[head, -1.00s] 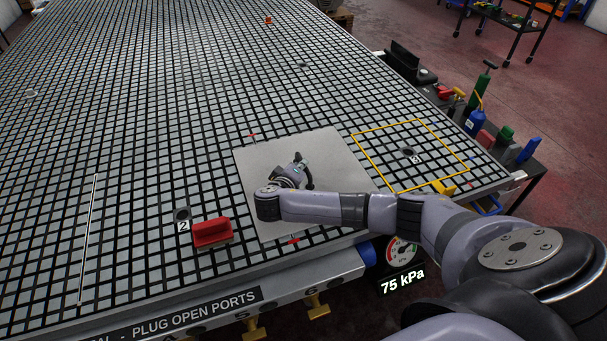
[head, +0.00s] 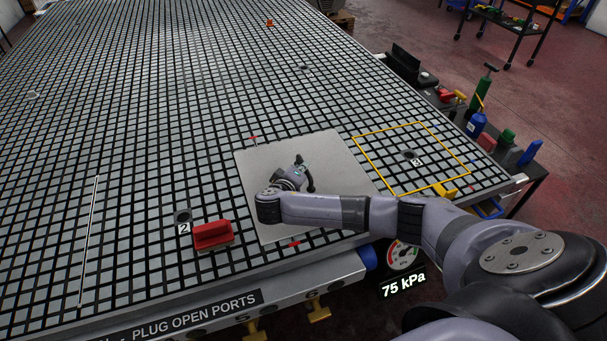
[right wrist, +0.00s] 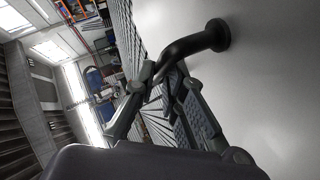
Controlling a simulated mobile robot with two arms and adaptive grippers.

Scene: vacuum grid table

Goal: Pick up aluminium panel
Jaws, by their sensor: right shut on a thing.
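The aluminium panel (head: 338,160) is a light grey square sheet lying on the grid table, right of the middle in the head view. Its surface also fills the right side of the right wrist view (right wrist: 275,75). A black bent handle (right wrist: 198,42) stands out from the panel. My right gripper (head: 306,178) is over the panel, and in the right wrist view its fingers (right wrist: 165,85) are shut on this handle. The forearm hides part of the panel's lower right. My left gripper is not in view.
The grid table (head: 130,120) is mostly clear to the left. A red handled block (head: 212,235) sits left of the panel by port 2. A yellow outlined square (head: 385,165) around port 3 lies right of it. A gauge (head: 402,256) reads 75 kPa. Bottles and tools stand at the right edge.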

